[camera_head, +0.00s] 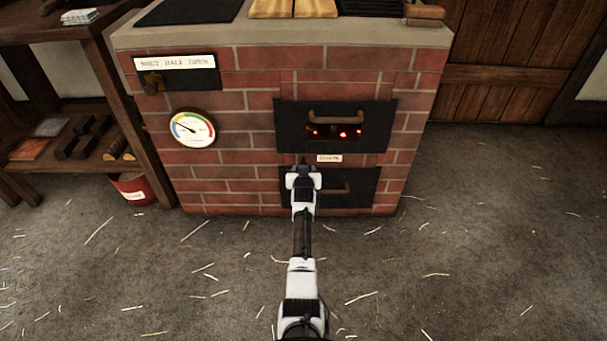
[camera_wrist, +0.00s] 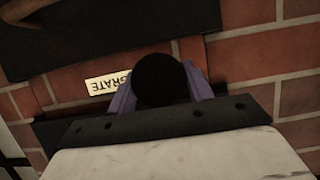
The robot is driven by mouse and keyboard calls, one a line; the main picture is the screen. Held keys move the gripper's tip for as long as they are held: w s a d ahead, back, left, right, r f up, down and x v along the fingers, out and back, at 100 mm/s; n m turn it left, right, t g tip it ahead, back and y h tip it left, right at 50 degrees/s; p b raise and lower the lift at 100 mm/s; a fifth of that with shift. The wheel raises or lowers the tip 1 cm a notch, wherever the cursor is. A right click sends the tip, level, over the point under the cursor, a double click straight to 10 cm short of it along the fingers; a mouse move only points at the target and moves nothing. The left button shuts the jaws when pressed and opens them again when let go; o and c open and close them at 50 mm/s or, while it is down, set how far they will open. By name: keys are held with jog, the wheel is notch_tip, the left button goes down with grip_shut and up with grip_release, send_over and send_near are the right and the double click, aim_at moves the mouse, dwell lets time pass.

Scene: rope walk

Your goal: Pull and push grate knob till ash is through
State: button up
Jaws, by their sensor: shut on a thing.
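The brick stove (camera_head: 235,185) stands ahead of me, with a black upper door (camera_head: 290,125) and a black lower door (camera_head: 365,190). Embers glow orange in the upper door's window. My gripper (camera_head: 303,168) is at the stove front, between the two doors and left of a small white label (camera_head: 329,158). In the wrist view, the round black grate knob (camera_wrist: 160,80) sits between the purple fingers of my gripper (camera_wrist: 160,92), which is shut on it. The label GRATE (camera_wrist: 105,86) shows upside down beside it. The knob's shaft is hidden, and ash cannot be seen.
A dial gauge (camera_head: 192,129) and a black damper plate (camera_head: 187,78) are on the stove's left side. A wooden shelf (camera_head: 75,172) and a red bucket (camera_head: 134,188) stand at left. The floor around my arm is open, with scattered straw.

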jog(key=shift+w+r, duration=0.1)
jog(key=shift+r, duration=0.1)
jog(key=o, duration=1.3)
jog(key=shift+f, duration=0.1)
jog(key=shift+o, duration=0.2)
jog(key=shift+s+r+p, duration=0.4)
jog(key=shift+s+p, duration=0.15)
jog(key=shift+p, duration=0.35)
jog(key=p+v, duration=1.2)
jog(key=shift+s+p, duration=0.35)
jog(key=shift+f, duration=0.1)
